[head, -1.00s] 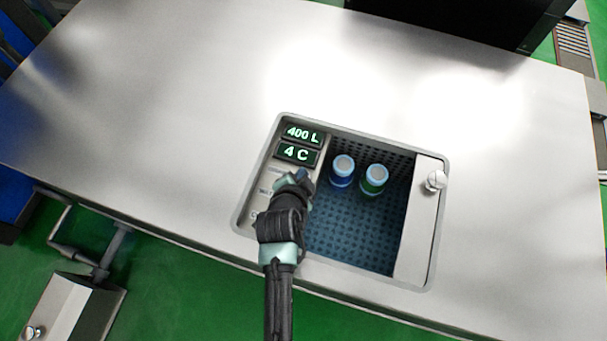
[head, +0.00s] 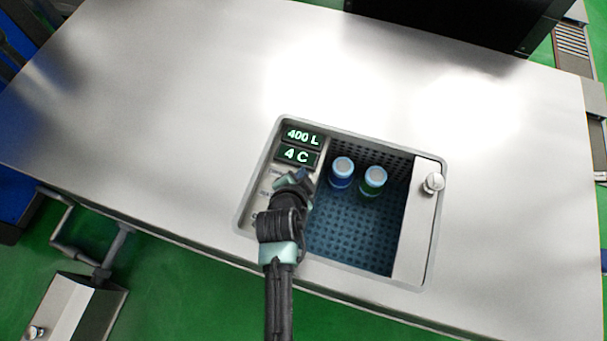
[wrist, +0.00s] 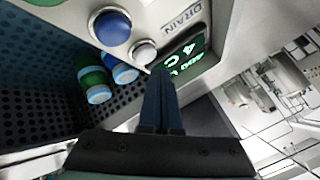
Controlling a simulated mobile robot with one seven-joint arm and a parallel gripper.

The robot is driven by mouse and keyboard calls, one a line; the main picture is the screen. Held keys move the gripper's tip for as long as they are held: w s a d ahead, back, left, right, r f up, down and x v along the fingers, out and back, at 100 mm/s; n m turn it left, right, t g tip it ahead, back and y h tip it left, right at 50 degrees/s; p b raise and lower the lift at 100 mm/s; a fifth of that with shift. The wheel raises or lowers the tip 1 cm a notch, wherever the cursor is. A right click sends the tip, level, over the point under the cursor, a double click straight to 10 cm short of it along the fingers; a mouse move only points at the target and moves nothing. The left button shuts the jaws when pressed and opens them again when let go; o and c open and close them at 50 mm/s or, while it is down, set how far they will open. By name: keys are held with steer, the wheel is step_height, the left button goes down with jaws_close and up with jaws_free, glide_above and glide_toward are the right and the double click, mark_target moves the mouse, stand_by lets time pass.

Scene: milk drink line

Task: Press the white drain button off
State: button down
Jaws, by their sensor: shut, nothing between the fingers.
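The white drain button (wrist: 142,53) shows in the wrist view as a small round white cap on the pale panel, near the word DRAIN. In the head view my arm hides it. My gripper (head: 299,178) is over the control panel (head: 268,190), just below the displays; its fingers also show in the wrist view (wrist: 160,76). They are shut and empty. In the wrist view the fingertips appear close below the white button; I cannot tell whether they touch it. Whether the button is pressed in is also unclear.
A larger blue button (wrist: 110,27) sits beside the white one. Two lit displays read 400 L (head: 303,136) and 4 C (head: 296,155). A blue-bodied bottle (head: 342,172) and a green-bodied bottle (head: 373,181) stand in the perforated basin (head: 350,235). A round knob (head: 433,183) is at right.

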step_height(320, 180, up, 6)
steer(key=p, duration=0.5)
stand_by(0.6)
